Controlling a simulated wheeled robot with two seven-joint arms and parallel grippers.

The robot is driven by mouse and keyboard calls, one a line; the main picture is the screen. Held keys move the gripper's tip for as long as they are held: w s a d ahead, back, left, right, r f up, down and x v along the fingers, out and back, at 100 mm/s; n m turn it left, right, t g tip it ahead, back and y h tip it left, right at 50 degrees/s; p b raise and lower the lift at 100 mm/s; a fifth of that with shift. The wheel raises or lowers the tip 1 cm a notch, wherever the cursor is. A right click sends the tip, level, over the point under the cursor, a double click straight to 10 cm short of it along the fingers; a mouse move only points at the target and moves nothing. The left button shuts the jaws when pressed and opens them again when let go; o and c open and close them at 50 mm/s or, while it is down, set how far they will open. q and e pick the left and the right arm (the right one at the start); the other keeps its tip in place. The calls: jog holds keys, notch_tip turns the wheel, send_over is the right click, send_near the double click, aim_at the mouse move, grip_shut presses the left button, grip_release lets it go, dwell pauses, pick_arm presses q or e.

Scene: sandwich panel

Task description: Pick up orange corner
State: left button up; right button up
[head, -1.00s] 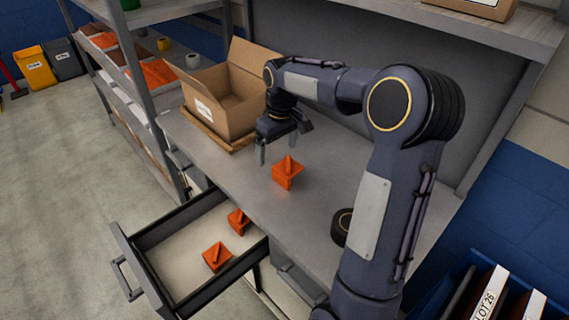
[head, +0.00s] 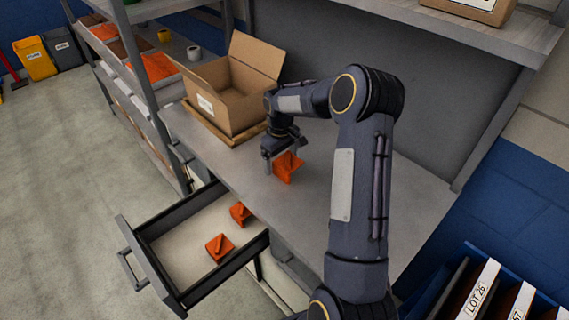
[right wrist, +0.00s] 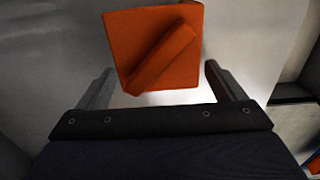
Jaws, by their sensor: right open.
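An orange corner (head: 288,169) stands on the grey worktop, in front of the cardboard box. My right gripper (head: 281,162) is low at this corner and partly overlaps it in the head view. In the right wrist view the orange corner (right wrist: 153,50), with its diagonal rib, lies ahead of and between the two spread fingers of my right gripper (right wrist: 161,84). The fingers are open and hold nothing. Two more orange corners lie in the open drawer, one toward the back (head: 240,212) and one nearer (head: 219,247). My left gripper is not in view.
An open cardboard box (head: 233,92) sits on the worktop (head: 240,165) at the back left. A drawer (head: 170,232) is pulled out below the front edge. A shelf rack stands at the left and a labelled blue bin (head: 470,262) at the lower right.

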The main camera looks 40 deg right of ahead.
jog(key=c, duration=1.1)
jog(key=shift+r, duration=0.1)
